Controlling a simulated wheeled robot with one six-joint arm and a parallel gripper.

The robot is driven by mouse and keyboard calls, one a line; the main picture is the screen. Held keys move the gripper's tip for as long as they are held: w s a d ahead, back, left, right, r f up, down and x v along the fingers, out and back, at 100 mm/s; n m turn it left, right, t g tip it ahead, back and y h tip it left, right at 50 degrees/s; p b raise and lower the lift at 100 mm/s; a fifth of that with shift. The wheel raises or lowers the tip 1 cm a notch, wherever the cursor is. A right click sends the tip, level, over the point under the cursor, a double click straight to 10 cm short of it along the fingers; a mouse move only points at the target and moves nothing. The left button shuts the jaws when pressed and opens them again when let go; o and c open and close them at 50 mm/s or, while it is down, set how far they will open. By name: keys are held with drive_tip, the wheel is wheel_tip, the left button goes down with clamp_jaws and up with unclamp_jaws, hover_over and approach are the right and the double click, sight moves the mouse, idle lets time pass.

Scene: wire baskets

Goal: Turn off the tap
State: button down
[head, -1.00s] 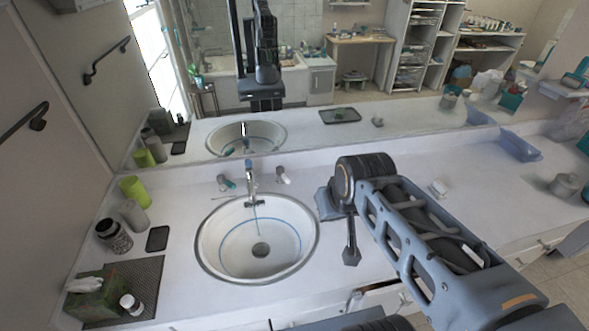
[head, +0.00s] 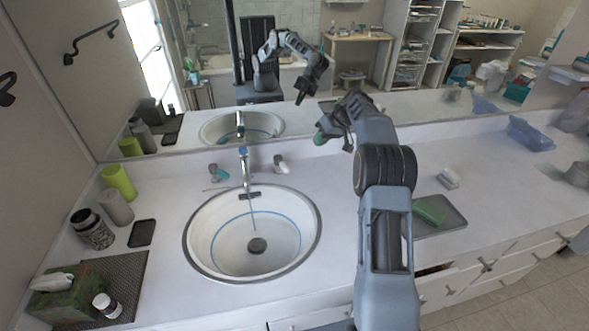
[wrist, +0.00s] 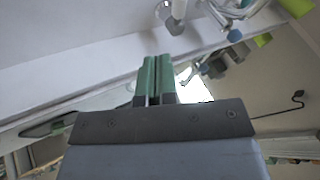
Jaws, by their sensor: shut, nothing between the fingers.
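The tap (head: 246,168) stands behind the round white sink (head: 192,235) in the head view. A thin stream runs from its spout into the bowl. A handle with a teal end (head: 217,172) is on its left and a pale handle (head: 281,165) on its right. My gripper (head: 320,138) is raised near the mirror, up and right of the pale handle and apart from it. In the wrist view its green fingers (wrist: 155,80) are together with nothing between them. The tap's blue top (wrist: 235,36) and the pale handle (wrist: 172,22) show near the upper edge there.
The mirror (head: 350,65) rises behind the counter and reflects my arm. Left of the sink are a green cup (head: 119,182), a grey cup (head: 117,207), a dark jar (head: 92,229) and a tissue box (head: 68,293). A tray (head: 452,217) lies right of my arm.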

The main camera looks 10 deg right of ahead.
sight(282, 164)
drive_tip(key=shift+n+y, duration=0.3)
drive_tip(key=x, duration=0.4)
drive_tip(key=d+f+x, duration=0.1)
drive_tip(key=x, duration=0.3)
drive_tip(key=w+d+x, duration=0.1)
drive_tip(key=x, duration=0.3)
drive_tip(key=shift+w+d+f+p, duration=0.1)
drive_tip(key=shift+f+p, duration=0.15)
drive_tip(key=shift+p, duration=0.15)
drive_tip(key=a, duration=0.3)
drive_tip(key=shift+s+p, duration=0.4)
drive_tip(key=shift+s+a, duration=0.15)
drive_tip(key=shift+a, duration=0.3)
